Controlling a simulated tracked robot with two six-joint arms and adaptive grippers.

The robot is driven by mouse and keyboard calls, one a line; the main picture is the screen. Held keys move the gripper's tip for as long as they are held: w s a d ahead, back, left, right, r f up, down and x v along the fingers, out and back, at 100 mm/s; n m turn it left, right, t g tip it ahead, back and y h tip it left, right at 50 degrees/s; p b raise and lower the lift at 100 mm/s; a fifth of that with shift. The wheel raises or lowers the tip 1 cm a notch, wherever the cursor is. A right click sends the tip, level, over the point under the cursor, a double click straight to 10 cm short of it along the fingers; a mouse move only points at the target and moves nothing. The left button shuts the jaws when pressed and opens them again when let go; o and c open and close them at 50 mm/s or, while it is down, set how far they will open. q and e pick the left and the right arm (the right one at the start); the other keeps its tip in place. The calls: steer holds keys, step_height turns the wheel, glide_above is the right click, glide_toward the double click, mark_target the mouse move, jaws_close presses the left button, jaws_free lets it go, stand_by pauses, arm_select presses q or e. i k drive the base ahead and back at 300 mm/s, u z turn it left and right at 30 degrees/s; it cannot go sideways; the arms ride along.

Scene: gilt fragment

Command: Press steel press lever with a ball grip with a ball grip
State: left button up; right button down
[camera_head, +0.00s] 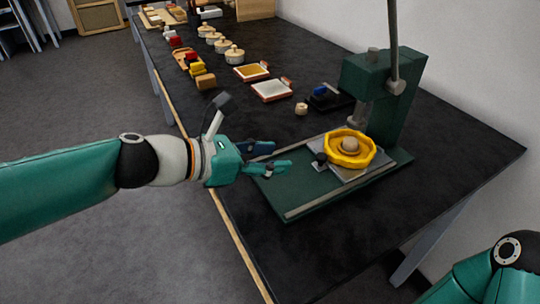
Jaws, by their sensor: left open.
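The steel press lever (393,42) rises from the side of the green press (398,100). Its upper end runs out of the top of the picture, so no ball grip shows there. My left gripper (286,157) is open and empty over the left part of the press's green base (312,195), well below and left of the lever. It points right, toward a yellow scalloped ring (348,148) that lies on a grey plate under the press ram (357,113). My right gripper is out of view.
The press stands on a long black table (410,225). The table's front right is clear.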

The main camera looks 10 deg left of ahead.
mark_target(396, 86)
steer(key=k, duration=1)
